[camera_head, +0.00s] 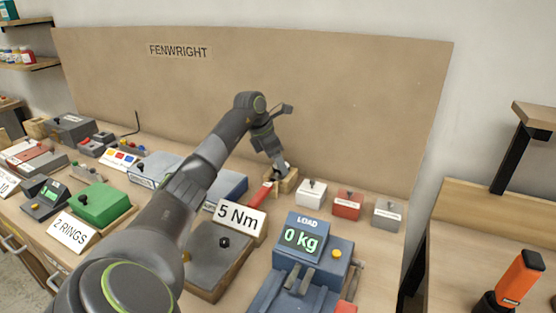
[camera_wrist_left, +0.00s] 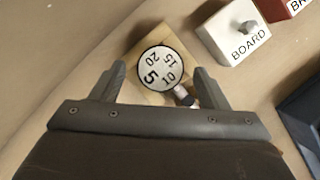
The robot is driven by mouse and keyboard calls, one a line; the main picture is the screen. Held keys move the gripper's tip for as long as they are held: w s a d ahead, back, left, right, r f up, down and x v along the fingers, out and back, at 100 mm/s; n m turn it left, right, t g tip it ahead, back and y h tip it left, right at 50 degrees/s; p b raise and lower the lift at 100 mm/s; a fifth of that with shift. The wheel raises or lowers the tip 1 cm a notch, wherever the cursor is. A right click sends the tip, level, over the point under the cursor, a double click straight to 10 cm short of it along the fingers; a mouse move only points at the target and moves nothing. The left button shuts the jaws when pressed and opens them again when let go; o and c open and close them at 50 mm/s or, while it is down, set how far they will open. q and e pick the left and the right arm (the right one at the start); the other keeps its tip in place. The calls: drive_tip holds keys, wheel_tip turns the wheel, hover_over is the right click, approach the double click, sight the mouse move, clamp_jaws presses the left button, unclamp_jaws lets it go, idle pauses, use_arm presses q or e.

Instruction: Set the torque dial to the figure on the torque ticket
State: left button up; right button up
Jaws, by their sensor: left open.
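The torque ticket (camera_head: 240,216) is a white card reading "5 Nm" in the head view. The torque dial (camera_wrist_left: 160,67) is a round white face with a dark rim, marked 5, 10, 15 and 20, on a wooden block (camera_wrist_left: 179,40). The block also shows in the head view (camera_head: 288,185). A short dark-and-grey cylinder (camera_wrist_left: 184,96) sticks out at the dial's lower right, near the 10. My left gripper (camera_head: 281,168) is over the dial; in the wrist view its open fingers (camera_wrist_left: 159,72) lie either side of the face. Contact is unclear. My right gripper is out of view.
White (camera_head: 311,193), red (camera_head: 347,204) and grey (camera_head: 387,214) knobbed boxes stand right of the dial. A blue unit reading "LOAD 0 kg" (camera_head: 301,238) stands in front. A tan backboard (camera_head: 340,100) rises behind. Several devices crowd the bench left of my arm.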

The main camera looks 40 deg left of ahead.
use_arm(q)
drive_tip(key=shift+f, duration=0.25)
drive_tip(key=c, duration=1)
